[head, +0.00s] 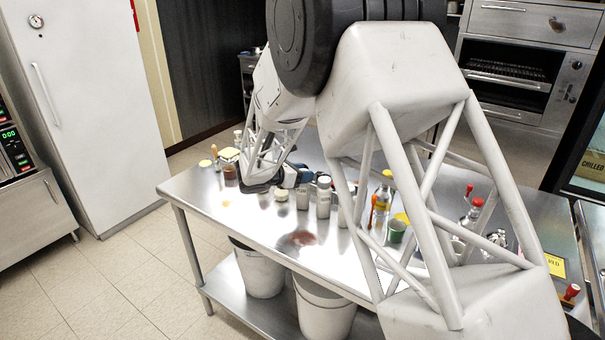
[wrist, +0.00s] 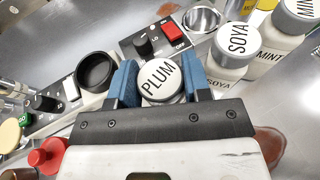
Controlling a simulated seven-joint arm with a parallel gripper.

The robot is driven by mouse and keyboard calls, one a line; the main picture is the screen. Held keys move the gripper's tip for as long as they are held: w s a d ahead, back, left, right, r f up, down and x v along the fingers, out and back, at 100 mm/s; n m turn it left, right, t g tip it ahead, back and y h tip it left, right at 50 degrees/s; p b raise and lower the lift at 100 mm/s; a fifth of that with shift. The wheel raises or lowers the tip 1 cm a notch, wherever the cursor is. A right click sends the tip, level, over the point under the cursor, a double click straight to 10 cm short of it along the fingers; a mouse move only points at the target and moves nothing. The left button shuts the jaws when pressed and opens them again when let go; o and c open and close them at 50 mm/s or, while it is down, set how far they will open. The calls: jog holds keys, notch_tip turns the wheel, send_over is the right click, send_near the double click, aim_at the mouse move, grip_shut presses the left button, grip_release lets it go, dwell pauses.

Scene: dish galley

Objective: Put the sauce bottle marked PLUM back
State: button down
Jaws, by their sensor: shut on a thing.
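The PLUM sauce bottle shows its white lettered lid (wrist: 160,80) between the two blue fingers of my gripper (wrist: 161,82) in the wrist view. The gripper is shut on it. The bottle's body is hidden below the lid, so I cannot tell whether its base touches anything. In the head view my gripper (head: 289,178) is low over the far left part of the steel table (head: 260,230), and I cannot make out the PLUM bottle there.
A SOYA bottle (wrist: 235,45) and a MINT bottle (wrist: 282,42) stand close right of my gripper in the wrist view. A black round cup (wrist: 97,71) is close left. A panel with a red switch (wrist: 174,38) and a metal cup (wrist: 201,18) lie beyond.

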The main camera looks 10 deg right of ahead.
jog(key=c, duration=0.6)
grip_release()
jog(key=shift+o, duration=0.2)
jog(key=shift+r, duration=0.1)
jog(key=v, duration=1.2)
